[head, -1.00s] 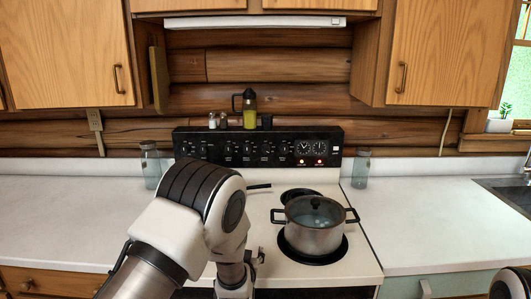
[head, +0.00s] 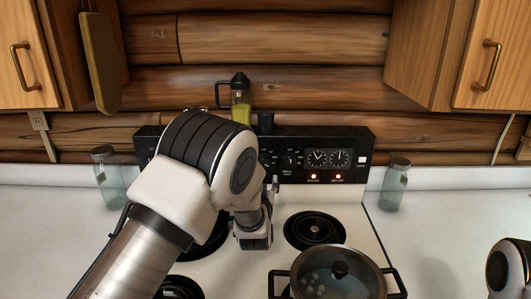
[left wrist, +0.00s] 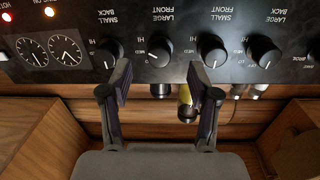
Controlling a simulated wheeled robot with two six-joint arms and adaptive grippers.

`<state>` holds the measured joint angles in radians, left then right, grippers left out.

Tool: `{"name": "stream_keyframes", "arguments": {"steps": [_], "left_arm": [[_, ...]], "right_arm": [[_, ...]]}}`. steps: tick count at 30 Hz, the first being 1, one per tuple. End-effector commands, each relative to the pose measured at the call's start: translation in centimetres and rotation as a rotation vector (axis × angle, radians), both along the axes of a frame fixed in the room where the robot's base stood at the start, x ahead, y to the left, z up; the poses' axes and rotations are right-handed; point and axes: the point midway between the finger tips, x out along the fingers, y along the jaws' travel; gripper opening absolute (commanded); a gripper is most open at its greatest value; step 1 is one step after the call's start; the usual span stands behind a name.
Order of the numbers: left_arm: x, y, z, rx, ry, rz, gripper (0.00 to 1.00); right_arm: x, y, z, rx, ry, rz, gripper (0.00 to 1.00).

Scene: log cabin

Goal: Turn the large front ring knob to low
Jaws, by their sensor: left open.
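The large front knob (left wrist: 158,52) is a black dial on the black control panel (left wrist: 245,72), its label upside down in the left wrist view. Its white pointer is turned sideways, toward the MED mark. My left gripper (left wrist: 160,78) is open, its two fingers on either side of this knob in the picture. I cannot tell whether they touch it. In the head view my left arm hides much of the panel (head: 368,143) and this knob. My right gripper is not in view.
A yellow bottle (head: 241,100) stands behind the panel. The small back knob (left wrist: 108,52) and small front knob (left wrist: 212,50) flank the large front knob.

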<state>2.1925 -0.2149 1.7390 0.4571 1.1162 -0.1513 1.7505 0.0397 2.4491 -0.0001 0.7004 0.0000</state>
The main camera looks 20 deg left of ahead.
Motion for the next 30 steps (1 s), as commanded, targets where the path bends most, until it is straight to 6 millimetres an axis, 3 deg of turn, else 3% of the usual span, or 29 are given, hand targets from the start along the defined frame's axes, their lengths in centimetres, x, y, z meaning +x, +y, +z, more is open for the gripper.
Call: {"name": "stream_keyframes", "arguments": {"steps": [5,15,25,30], "left_arm": [[1.0,0.2,0.3,0.0,-0.003,0.0,0.61],[6.8,1.6,0.2,0.0,-0.002,0.001,0.61],[7.6,1.8,0.0,0.0,-0.002,0.0,0.61],[7.6,1.8,0.0,0.0,-0.002,0.0,0.01]], "right_arm": [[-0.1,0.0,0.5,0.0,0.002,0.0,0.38],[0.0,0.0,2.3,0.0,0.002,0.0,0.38],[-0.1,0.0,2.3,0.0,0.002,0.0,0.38],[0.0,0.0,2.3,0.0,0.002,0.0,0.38]]}}
